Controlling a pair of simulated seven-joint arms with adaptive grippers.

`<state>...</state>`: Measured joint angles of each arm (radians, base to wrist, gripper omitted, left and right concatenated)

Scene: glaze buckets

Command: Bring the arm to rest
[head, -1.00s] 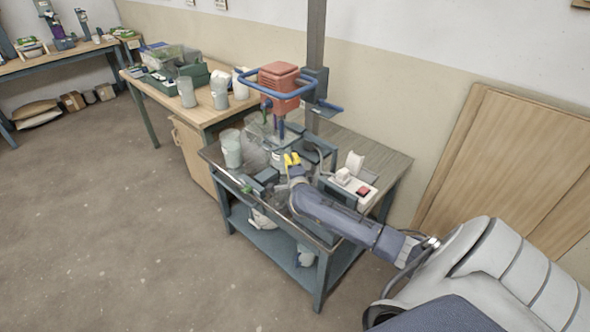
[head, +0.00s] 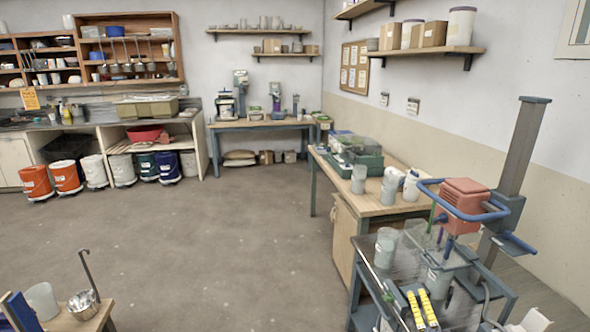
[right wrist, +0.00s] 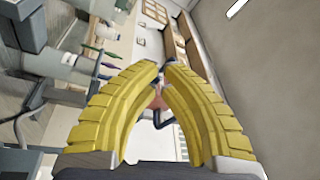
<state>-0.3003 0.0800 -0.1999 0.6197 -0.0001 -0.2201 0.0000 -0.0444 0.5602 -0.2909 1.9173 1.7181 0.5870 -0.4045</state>
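My right gripper (head: 418,292) shows at the lower right of the head view, over the near end of the mixer cart (head: 368,278). Its two yellow fingers lie side by side with a narrow gap between them. In the right wrist view the same gripper (right wrist: 163,66) has its fingertips close together but apart, with nothing held between them. Most of my right arm is outside the head view. My left gripper is not in view.
The red mixer (head: 464,206) with its blue ring handle stands behind my right gripper on a grey post (head: 520,150). A translucent cup (head: 385,248) stands on the cart. The wooden bench (head: 375,208) holds several containers. The open floor (head: 230,240) is clear.

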